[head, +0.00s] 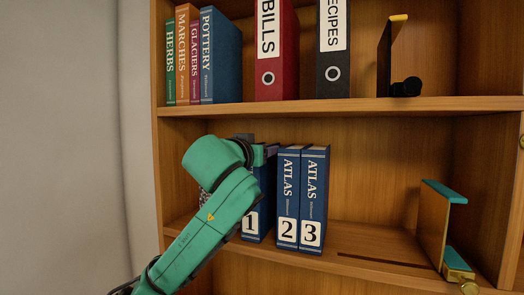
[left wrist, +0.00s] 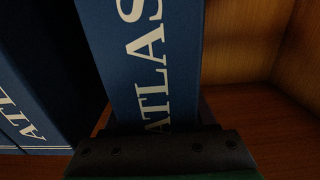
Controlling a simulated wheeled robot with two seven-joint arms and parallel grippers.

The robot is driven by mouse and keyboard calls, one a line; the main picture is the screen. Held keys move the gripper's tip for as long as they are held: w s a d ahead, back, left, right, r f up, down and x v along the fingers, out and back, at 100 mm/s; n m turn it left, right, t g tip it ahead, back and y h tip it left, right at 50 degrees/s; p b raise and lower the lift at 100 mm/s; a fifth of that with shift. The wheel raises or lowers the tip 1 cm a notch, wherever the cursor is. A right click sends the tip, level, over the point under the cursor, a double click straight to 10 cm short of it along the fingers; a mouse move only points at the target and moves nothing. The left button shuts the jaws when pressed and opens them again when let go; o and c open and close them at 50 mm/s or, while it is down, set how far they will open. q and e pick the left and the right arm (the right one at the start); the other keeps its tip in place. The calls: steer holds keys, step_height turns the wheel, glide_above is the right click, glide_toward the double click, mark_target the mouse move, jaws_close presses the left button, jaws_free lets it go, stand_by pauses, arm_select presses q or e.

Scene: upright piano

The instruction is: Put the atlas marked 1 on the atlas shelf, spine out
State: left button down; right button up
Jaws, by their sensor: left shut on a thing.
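The atlas marked 1 (head: 251,222) is a blue book upright on the middle shelf, its numbered spine facing out, just left of atlas 2 (head: 287,190) and atlas 3 (head: 313,190). My left gripper (head: 262,155) is shut on its upper part, and my green arm hides much of its left side and title. In the left wrist view, atlas 1 (left wrist: 150,60) rises from the dark jaw of my left gripper (left wrist: 160,150), its ATLAS lettering visible. I cannot tell if its base bears fully on the shelf. My right gripper is not in view.
The atlas shelf (head: 350,245) has free room right of atlas 3, up to a brass and teal bookend (head: 440,225) by a slot. Above stand small books (head: 220,55), a red BILLS binder (head: 277,50), a dark RECIPES binder (head: 333,50) and a black and yellow bookend (head: 386,55).

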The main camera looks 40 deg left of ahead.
arm_select(q)
steer(key=shift+c, duration=0.6)
jaws_free()
steer(key=shift+s+r, duration=0.1)
steer(key=b+v, duration=0.2)
steer(key=v, duration=1.2)
steer(key=shift+s+d+b, duration=0.2)
steer(key=shift+s+b, duration=0.15)
steer(key=shift+b, duration=0.05)
